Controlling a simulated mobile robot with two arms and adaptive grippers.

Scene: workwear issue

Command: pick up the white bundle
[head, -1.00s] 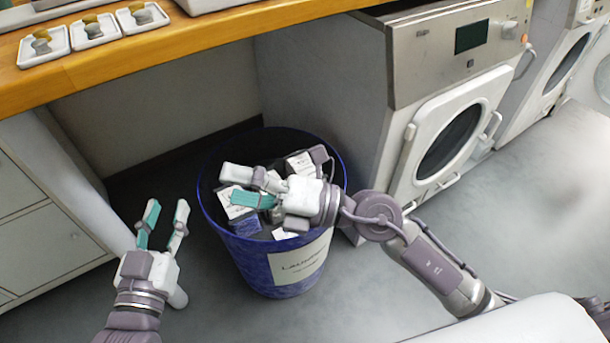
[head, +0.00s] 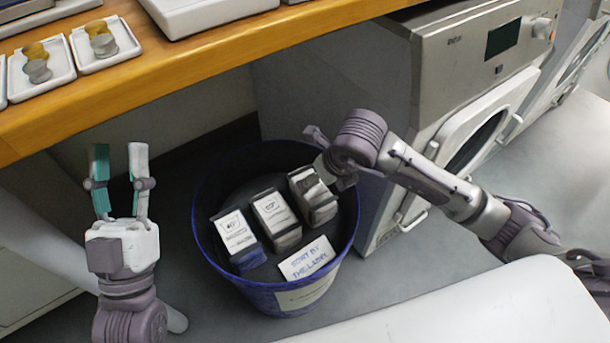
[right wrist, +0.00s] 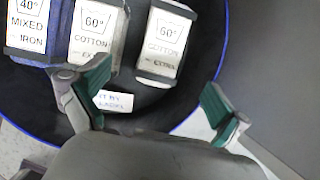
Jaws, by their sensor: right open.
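Three box-shaped bundles with white labels stand side by side in a blue bin (head: 208,262). The left bundle (head: 237,238) has blue lower sides. The middle bundle (head: 275,218) and right bundle (head: 318,202) look whitish to grey; I cannot tell which is the white bundle. In the right wrist view the middle bundle (right wrist: 97,35) reads 60° cotton, as does the right bundle (right wrist: 162,42). My right gripper (right wrist: 158,105) is open and empty above the bin. In the head view its arm partly covers the right bundle. My left gripper (head: 119,182) is open and empty, left of the bin.
A card (head: 306,258) reading "sort by the label" is at the bin's front. A wooden counter (head: 190,62) with small trays (head: 104,46) overhangs behind it. A washing machine (head: 395,100) stands close on the right. Floor shows in front of the bin.

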